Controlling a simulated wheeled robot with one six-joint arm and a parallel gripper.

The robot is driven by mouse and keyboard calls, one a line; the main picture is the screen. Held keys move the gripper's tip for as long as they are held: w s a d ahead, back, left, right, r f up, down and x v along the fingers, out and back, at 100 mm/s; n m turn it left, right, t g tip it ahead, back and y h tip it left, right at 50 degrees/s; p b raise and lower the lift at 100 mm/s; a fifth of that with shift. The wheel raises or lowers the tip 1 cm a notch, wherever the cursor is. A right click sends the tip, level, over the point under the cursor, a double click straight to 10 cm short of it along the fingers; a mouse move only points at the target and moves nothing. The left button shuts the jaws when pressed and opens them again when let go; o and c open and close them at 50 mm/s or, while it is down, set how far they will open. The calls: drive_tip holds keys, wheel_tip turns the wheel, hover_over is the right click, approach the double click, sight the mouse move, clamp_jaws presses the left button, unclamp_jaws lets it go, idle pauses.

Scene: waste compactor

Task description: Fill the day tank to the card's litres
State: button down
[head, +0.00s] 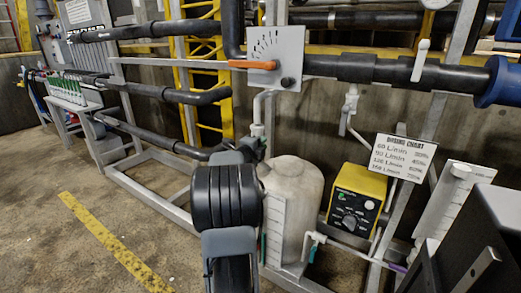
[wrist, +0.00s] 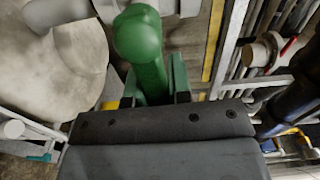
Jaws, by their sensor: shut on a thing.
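The beige day tank (head: 300,185) stands just right of my arm, with a white level scale (head: 274,228) on its front. My gripper (head: 255,147) is beside the pipe above the tank's left shoulder. In the wrist view my gripper (wrist: 153,95) is shut on a green handle (wrist: 140,45), which sits between the two fingers. The tank's pale rounded side (wrist: 55,75) shows at the left there. The card (head: 402,157), a white chart of L/min values, hangs right of the tank; its title and right column are hard to read. I cannot make out a liquid level.
An orange lever (head: 250,64) sits on a grey marked plate (head: 275,55) above the tank. A yellow box with a dial (head: 355,200) stands right of the tank. A white scaled cylinder (head: 455,195) is farther right. Dark pipes cross left and above. Floor at left is clear.

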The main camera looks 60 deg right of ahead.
drive_tip(key=shift+f+m, duration=0.2)
drive_tip(key=shift+m, duration=0.1)
drive_tip(key=c, duration=1)
unclamp_jaws()
drive_tip(key=shift+c, duration=0.2)
drive_tip(key=w+a+p, duration=0.1)
drive_tip(key=a, duration=1.2)
drive_tip(key=shift+a+p, duration=0.4)
drive_tip(key=shift+w, duration=0.1)
